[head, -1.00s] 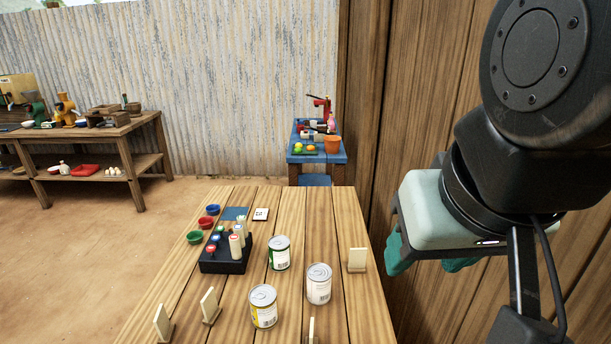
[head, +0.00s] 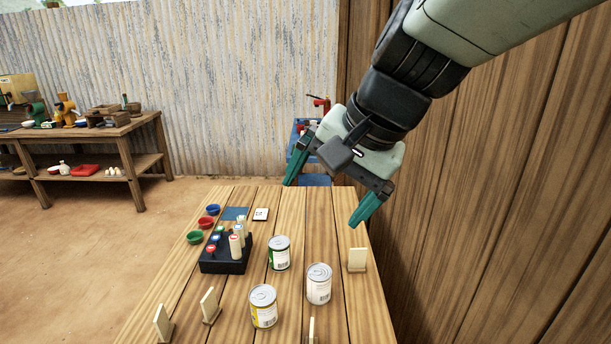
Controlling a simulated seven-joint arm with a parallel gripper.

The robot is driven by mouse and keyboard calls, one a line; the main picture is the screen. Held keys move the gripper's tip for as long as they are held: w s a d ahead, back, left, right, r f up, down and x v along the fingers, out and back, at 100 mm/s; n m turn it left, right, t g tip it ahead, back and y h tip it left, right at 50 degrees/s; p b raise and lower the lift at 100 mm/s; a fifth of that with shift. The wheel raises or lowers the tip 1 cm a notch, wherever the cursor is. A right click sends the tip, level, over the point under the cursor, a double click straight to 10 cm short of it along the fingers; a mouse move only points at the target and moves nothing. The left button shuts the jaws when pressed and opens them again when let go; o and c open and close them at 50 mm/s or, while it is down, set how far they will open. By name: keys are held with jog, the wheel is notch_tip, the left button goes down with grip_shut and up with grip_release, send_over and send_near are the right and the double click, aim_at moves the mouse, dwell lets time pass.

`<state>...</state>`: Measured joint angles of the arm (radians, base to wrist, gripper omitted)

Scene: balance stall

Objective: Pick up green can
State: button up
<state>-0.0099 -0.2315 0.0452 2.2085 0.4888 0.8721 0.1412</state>
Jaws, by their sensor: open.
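The green can (head: 279,253) stands upright on the wooden table, with a white label and a green band showing at its left side. My gripper (head: 326,204) is open and empty, with its two teal fingers spread wide. In the picture it is above and to the right of the green can, apart from it. A white-labelled can (head: 318,284) stands to the right and nearer. A yellow-banded can (head: 263,306) stands nearest, below the green can in the picture.
A black rack (head: 226,260) with several capped pieces stands left of the green can. Green (head: 195,237), red (head: 206,222) and blue (head: 213,209) bowls lie behind it. Upright cream plates, one at the right (head: 357,258), stand around the cans. A wooden wall (head: 500,200) borders the right.

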jog(key=w+a+f+m+y, duration=0.2)
jog(key=w+a, duration=0.1)
jog(key=w, duration=0.3)
jog(key=w+a+f+m+y, duration=0.1)
jog(key=w+a+f+m, duration=0.2)
jog(key=w, duration=0.3)
jog(key=m+t+y, duration=0.4)
jog(key=m, duration=1.2)
send_over(285, 244)
jog(key=f, duration=2.5)
jog(key=shift+s+d+f, duration=0.15)
jog(key=shift+s+f, duration=0.05)
jog(key=shift+f, duration=0.05)
notch_tip(285, 244, down, 3)
jog(key=shift+f, duration=0.35)
jog(key=f, duration=0.3)
jog(key=shift+a+f, duration=0.2)
jog(key=shift+f, duration=0.15)
jog(key=shift+w+a+f, duration=0.15)
jog(key=shift+w+a, duration=0.3)
jog(key=shift+a, duration=0.15)
jog(key=shift+w+a+f, duration=0.15)
jog(key=shift+w+a, duration=0.2)
jog(key=c, duration=1.3)
